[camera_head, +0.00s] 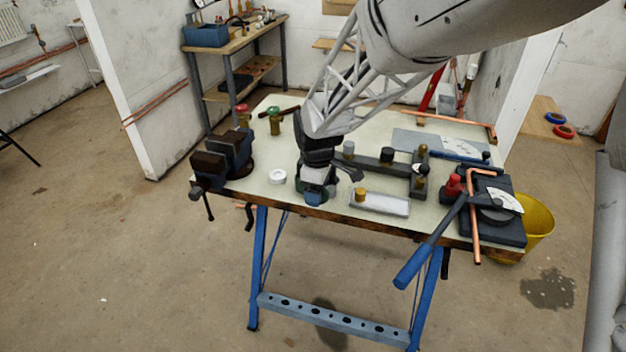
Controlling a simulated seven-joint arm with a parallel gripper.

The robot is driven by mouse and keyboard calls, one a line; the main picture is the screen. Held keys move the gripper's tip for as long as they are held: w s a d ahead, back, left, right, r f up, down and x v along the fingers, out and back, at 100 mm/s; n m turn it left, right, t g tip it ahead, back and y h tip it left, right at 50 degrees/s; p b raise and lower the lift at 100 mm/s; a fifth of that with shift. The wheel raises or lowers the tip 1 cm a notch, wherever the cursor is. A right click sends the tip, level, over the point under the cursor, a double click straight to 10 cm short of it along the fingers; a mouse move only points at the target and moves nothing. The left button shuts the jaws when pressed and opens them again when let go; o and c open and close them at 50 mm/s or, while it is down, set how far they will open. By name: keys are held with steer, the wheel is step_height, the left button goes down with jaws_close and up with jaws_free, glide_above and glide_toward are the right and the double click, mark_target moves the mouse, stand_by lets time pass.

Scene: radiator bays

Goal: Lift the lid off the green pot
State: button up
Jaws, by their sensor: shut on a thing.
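The green pot (301,188) stands on the workbench near its front edge, left of the middle. Only small dark green parts of its side show around my gripper, with a blue patch low at the front. My gripper (316,179) points down right over the pot and is shut on its lid. The lid is mostly hidden by the dark fingers. I cannot tell whether there is a gap between lid and pot.
A white tape roll (277,176) lies just left of the pot. A grey tray (382,204) and dark metal bar (376,165) are to the right. A vise (222,158) is at the left edge and a pipe bender (490,212) at the right. The bench surface (240,190) has bare room front left.

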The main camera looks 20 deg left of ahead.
steer(key=shift+s+d+r, duration=0.1)
steer(key=shift+s+d, duration=0.3)
steer(key=shift+s, duration=0.25)
steer(key=shift+s+d+r, duration=0.1)
steer(key=shift+s+d, duration=0.25)
steer(key=shift+s, duration=0.25)
steer(key=w+a+r, duration=0.1)
steer(key=w+a, duration=2.1)
steer(key=w, duration=0.2)
steer(key=shift+r, duration=0.1)
steer(key=shift+f, duration=2.5)
